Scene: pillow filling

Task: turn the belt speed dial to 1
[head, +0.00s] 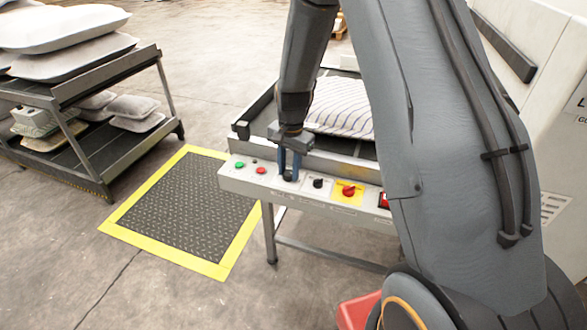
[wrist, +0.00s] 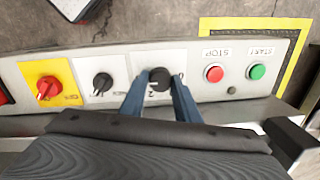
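A black round dial (wrist: 158,80) sits on a white plate on the control panel, with partly hidden markings around it. It also shows small in the head view (head: 288,176). My gripper (wrist: 159,77) points down at the panel with its two blue fingers on either side of this dial. The fingertips appear to touch the dial's sides, so the gripper looks shut on it. The fingers hide part of the plate, and I cannot read the dial's setting. In the head view my gripper (head: 289,170) is at the panel's front strip.
Beside it are a second black knob (wrist: 102,83), a red knob on a yellow plate (wrist: 47,88), a red stop button (wrist: 214,73) and a green start button (wrist: 257,71). A striped pillow (head: 340,108) lies behind the panel. A yellow-edged mat (head: 120,222) lies on the floor.

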